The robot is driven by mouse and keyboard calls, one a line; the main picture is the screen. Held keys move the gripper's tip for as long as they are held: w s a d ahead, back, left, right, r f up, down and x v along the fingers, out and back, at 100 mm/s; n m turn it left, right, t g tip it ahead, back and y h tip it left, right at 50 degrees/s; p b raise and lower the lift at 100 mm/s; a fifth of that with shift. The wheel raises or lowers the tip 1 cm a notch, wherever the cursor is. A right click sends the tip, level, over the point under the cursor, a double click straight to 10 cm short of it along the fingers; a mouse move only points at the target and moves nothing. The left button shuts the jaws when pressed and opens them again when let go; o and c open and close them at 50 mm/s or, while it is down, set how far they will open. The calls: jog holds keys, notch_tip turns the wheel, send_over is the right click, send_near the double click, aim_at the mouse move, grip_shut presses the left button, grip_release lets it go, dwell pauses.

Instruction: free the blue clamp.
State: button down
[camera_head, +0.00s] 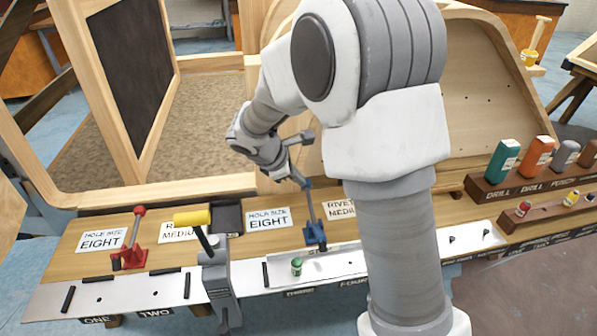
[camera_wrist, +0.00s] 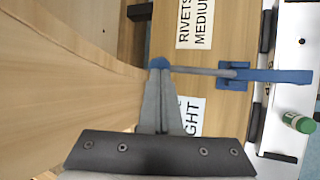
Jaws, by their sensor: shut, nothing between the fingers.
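The blue clamp (camera_head: 316,233) stands on the wooden bench by the edge of a white strip. Its thin handle rises to a blue knob. In the wrist view the clamp's base (camera_wrist: 232,84), blue bar (camera_wrist: 280,76) and grey rod show, with the blue knob (camera_wrist: 159,63) at the rod's left end. My gripper (camera_wrist: 160,72) is shut and empty, its tips at the knob, seemingly touching it. In the head view my gripper (camera_head: 302,180) is at the top of the handle. I cannot tell whether the bar presses on the strip.
A red clamp (camera_head: 135,240) and a yellow-handled clamp (camera_head: 215,265) stand to the left. A small green bottle (camera_head: 296,267) is on the white strip (camera_head: 350,262) near the blue clamp. A curved wooden frame (camera_wrist: 70,75) lies beside my fingers. Coloured bottles (camera_head: 537,157) stand at right.

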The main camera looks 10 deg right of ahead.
jog(key=shift+w+f+n+g+p, duration=0.15)
jog(key=shift+w+f+g+p, duration=0.35)
jog(key=shift+f+p, duration=0.55)
jog(key=shift+w+f+n+g+p, duration=0.15)
jog(key=shift+w+f+g+p, duration=0.3)
jog(key=shift+p, duration=1)
jog(key=w+p+v, duration=0.1)
jog(key=p+v, duration=0.4)
jog(key=v, duration=0.9)
jog(key=s+d+r+m+y+p, duration=0.1)
jog(key=s+d+r+m, duration=0.15)
jog(key=r, duration=0.25)
jog(key=s+d+r+m, duration=0.1)
jog(key=s+r, duration=0.2)
jog(key=r, duration=0.2)
jog(key=s+d+r+m+t+y+p, duration=0.1)
jog(key=s+d+r+m+y+p, duration=0.1)
jog(key=s+r+m, duration=0.4)
jog(key=s+d+r+m+t+y+p, duration=0.2)
jog(key=s+r+m, duration=0.4)
jog(key=s, duration=1.1)
jog(key=shift+d+r+m+y+p, duration=0.25)
jog(key=shift+d+m+p, duration=0.2)
jog(key=shift+m, duration=0.5)
